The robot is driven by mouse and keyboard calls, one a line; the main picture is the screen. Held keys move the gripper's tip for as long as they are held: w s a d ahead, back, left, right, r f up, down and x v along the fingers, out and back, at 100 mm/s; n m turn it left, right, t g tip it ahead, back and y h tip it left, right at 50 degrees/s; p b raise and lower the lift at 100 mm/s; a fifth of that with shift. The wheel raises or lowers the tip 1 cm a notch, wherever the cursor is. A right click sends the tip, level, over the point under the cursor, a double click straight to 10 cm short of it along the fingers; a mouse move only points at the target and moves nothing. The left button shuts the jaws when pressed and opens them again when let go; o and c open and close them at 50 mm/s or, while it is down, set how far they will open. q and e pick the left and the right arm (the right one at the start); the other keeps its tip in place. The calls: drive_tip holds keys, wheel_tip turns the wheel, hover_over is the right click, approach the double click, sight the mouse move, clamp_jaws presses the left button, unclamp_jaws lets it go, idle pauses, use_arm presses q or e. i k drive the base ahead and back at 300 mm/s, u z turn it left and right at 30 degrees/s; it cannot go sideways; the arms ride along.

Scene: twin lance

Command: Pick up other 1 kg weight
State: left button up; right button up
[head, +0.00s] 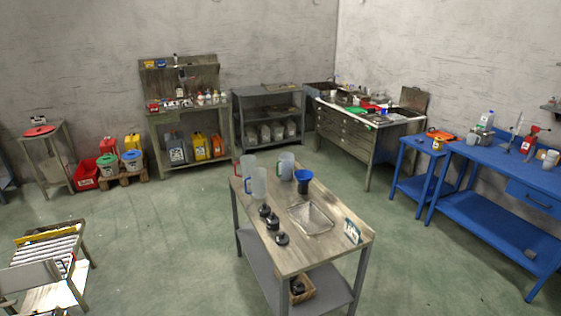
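Several dark objects that look like weights stand in a row along the left side of the central wooden-topped table (262,188). The back dark weight (264,210) and the middle dark weight (272,222) stand close together. The front dark weight (282,239) stands a little apart from them. No mass marking is readable, so I cannot tell which is 1 kg. A basket (305,291) on the lower shelf holds small dark items, partly hidden by the tabletop. Neither of my grippers is in view.
On the table are a wire tray (311,218), a blue funnel (304,177), several translucent jugs (259,183) and a small green-white box (352,231). Blue benches (480,205) stand at right, a roller cart (45,262) at lower left. Green floor around the table is clear.

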sight(264, 210)
drive_tip(key=u, duration=0.5)
drive_tip(key=i, duration=1.9)
drive_tip(key=u, duration=0.7)
